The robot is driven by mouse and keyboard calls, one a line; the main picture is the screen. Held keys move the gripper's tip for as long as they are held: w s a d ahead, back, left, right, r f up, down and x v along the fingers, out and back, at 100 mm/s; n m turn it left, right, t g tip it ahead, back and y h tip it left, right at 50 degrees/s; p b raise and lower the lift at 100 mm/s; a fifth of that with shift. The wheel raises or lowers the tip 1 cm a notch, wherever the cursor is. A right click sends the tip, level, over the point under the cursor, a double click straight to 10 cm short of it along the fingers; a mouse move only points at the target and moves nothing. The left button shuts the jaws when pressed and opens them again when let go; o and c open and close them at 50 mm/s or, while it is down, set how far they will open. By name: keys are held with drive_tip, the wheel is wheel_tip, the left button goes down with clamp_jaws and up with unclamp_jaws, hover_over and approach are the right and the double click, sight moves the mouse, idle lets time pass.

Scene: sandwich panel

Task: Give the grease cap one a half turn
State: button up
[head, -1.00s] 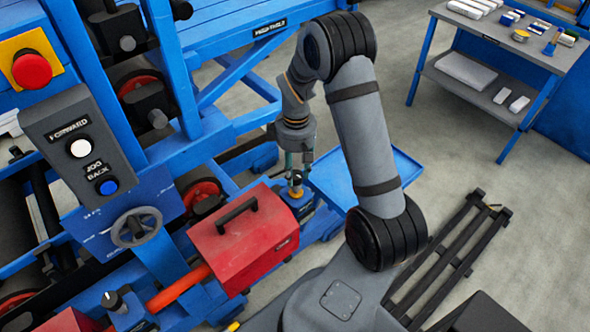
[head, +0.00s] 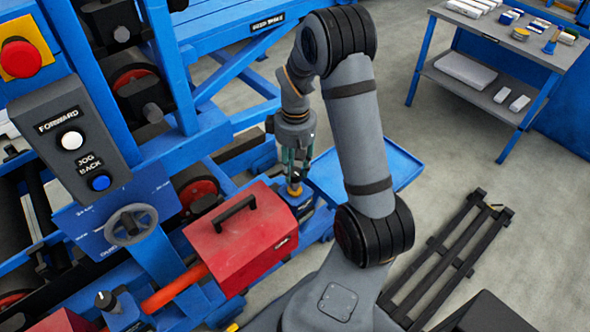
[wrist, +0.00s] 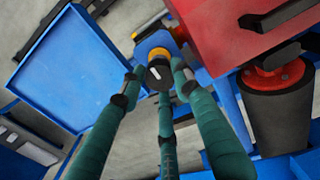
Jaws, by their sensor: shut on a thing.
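The grease cap (head: 295,189) is a small yellow-brass part on a blue mount, just right of the red box in the head view. In the wrist view the cap (wrist: 159,70) shows a dark round top above a yellow ring. My gripper (head: 296,180) points down over it, with green-sleeved fingers. In the wrist view my gripper (wrist: 158,76) has its three fingertips around the dark top, and it is shut on the cap. The fingers hide part of the cap's side, and I see no clear mark of its turn angle.
The red box (head: 240,240) with a black handle stands close to the left of the cap. A blue tray (head: 385,160) lies close on the right. The blue machine frame (head: 230,80) rises behind. A grey workbench (head: 520,35) stands far right, with open floor between.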

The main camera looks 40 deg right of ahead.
sight(295, 171)
drive_tip(key=shift+w, duration=0.15)
drive_tip(key=o, duration=1)
drive_tip(key=shift+a, duration=0.1)
drive_tip(key=shift+c, duration=0.2)
drive_tip(key=shift+o, duration=0.7)
drive_tip(key=shift+o, duration=0.2)
drive_tip(key=shift+r, duration=0.1)
wheel_tip(295, 171, up, 12)
